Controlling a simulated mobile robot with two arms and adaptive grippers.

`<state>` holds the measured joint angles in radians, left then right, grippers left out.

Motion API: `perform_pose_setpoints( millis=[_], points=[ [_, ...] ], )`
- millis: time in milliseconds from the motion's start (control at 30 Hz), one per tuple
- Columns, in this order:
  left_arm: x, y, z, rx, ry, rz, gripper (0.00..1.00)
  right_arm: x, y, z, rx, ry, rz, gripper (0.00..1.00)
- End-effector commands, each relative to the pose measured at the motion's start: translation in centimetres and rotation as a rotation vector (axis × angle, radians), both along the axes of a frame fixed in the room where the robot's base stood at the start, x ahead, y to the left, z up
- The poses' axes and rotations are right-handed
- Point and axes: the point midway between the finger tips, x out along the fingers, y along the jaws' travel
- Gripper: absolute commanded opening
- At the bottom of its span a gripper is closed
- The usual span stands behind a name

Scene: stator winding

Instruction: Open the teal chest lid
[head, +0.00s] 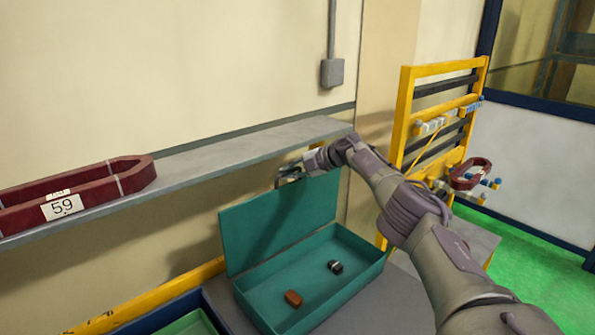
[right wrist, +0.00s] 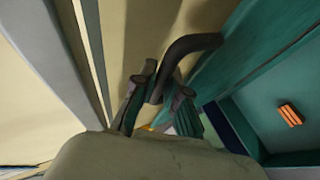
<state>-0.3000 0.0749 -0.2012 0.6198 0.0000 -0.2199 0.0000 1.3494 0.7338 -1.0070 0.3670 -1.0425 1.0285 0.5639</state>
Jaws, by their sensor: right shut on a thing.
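The teal chest (head: 345,282) stands on a grey surface at the lower middle of the head view. Its lid (head: 275,222) is raised, standing nearly upright along the back, so the inside shows. My right gripper (head: 288,175) is at the lid's top edge. In the right wrist view, my right gripper (right wrist: 160,92) is shut on a dark curved handle (right wrist: 190,45) beside the teal lid (right wrist: 228,65). My left gripper is not in view.
A brown block (head: 293,298) and a small dark part (head: 335,267) lie inside the chest. A grey shelf (head: 230,150) with a dark red coil (head: 125,178) runs behind, close to the lid. A yellow rack (head: 405,110) stands at the right.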

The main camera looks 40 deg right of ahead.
Motion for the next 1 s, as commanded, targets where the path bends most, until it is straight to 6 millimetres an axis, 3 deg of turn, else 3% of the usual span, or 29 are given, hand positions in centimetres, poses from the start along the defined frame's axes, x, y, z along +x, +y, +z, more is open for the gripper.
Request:
perform_pose_setpoints(
  millis=[600, 633, 767, 1000],
  points=[
    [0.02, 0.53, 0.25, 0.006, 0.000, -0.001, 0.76, 0.43, 0.64, -0.11, -0.002, 0.022, 0.001, 0.00],
    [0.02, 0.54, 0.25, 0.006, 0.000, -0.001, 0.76, 0.42, 0.64, -0.12, -0.002, 0.022, 0.001, 0.17],
    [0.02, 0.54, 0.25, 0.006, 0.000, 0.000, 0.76, 0.42, 0.61, -0.11, -0.002, 0.022, 0.000, 0.38],
    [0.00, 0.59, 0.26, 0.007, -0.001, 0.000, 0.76, 0.41, 0.55, -0.08, -0.002, 0.021, -0.001, 0.38]
  ],
)
